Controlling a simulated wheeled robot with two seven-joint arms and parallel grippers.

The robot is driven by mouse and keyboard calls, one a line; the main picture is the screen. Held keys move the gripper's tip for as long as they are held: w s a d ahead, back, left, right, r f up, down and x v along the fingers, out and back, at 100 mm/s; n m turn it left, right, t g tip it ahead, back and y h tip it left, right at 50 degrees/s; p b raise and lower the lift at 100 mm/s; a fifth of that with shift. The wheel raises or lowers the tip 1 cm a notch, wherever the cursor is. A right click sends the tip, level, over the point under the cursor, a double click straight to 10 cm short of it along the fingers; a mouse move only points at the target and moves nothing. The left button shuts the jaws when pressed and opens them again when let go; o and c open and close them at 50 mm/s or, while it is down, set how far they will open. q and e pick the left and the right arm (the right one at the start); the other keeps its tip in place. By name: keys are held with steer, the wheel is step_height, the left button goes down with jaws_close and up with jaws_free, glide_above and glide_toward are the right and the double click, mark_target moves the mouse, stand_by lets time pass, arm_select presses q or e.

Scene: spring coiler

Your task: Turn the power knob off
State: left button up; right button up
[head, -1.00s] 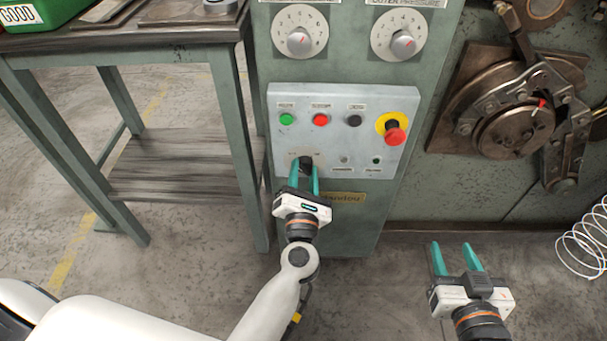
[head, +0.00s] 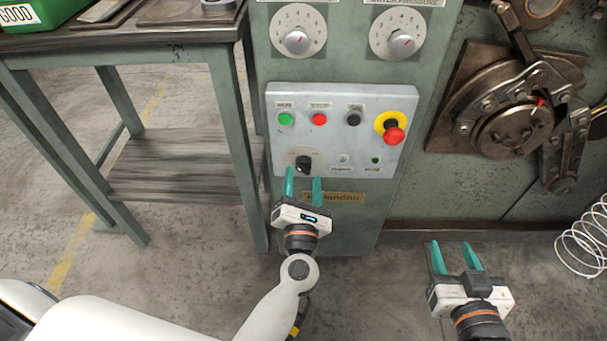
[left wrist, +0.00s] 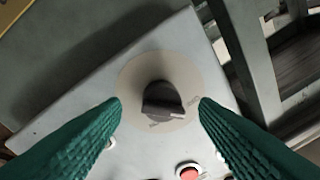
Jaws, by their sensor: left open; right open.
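The power knob (head: 303,165) is a black rotary knob on a round beige plate, low on the left of the light grey control panel (head: 345,100). It shows large and centred in the left wrist view (left wrist: 162,101), with markings on its plate too small to read surely. My left gripper (head: 303,185) is open, just below and in front of the knob. In the left wrist view its teal fingers stand apart on either side of the knob without touching it. My right gripper (head: 455,258) is open and empty, low on the right, away from the panel.
Above the knob are a green button (head: 286,119), a red button (head: 320,119), a black button (head: 353,118) and a red emergency stop (head: 394,135) on yellow. A workbench (head: 150,40) stands left. A wire spring (head: 585,240) is at far right.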

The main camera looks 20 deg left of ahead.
arm_select(q)
steer(key=v, duration=1)
